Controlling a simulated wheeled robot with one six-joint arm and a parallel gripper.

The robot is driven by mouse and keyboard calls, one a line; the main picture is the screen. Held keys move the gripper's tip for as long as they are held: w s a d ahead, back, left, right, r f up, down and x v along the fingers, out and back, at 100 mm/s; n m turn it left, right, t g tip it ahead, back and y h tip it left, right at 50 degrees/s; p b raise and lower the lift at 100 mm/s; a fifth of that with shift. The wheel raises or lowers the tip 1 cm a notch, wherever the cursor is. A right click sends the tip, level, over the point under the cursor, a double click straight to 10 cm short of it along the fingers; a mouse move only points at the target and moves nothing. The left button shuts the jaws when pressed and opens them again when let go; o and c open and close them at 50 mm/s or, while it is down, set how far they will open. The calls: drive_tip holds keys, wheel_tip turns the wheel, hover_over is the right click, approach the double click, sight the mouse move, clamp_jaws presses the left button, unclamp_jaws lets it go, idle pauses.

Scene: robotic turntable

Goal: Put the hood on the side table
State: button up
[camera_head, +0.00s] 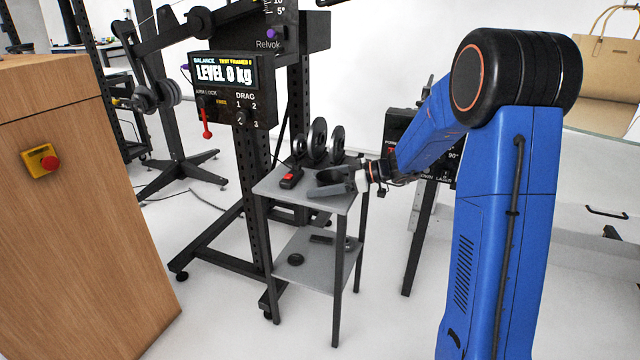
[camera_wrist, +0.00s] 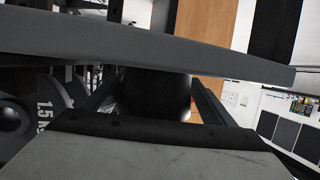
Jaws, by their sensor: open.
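A short, dark, cylindrical piece, which looks like the hood (camera_head: 329,176), stands at the front right of the grey side table's top (camera_head: 290,201). My gripper (camera_head: 326,184) reaches in from the right, low over the tabletop, with its fingers spread on either side of the hood. In the wrist view, the black hood (camera_wrist: 157,95) shows between the two broad grey fingers (camera_wrist: 158,100), which are open. Contact cannot be told. The hood's lower part is hidden by the near finger.
A red-and-black handheld device (camera_head: 291,178) and several black discs (camera_head: 319,139) stand on the tabletop close to my gripper. The lower shelf (camera_head: 305,273) holds small dark parts. A black stand with a display (camera_head: 224,73) rises behind. A wooden cabinet (camera_head: 80,200) is at the left.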

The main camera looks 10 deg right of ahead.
drive_tip(key=v, duration=1.2)
drive_tip(key=shift+w+a+r, duration=0.1)
drive_tip(key=shift+r, duration=0.1)
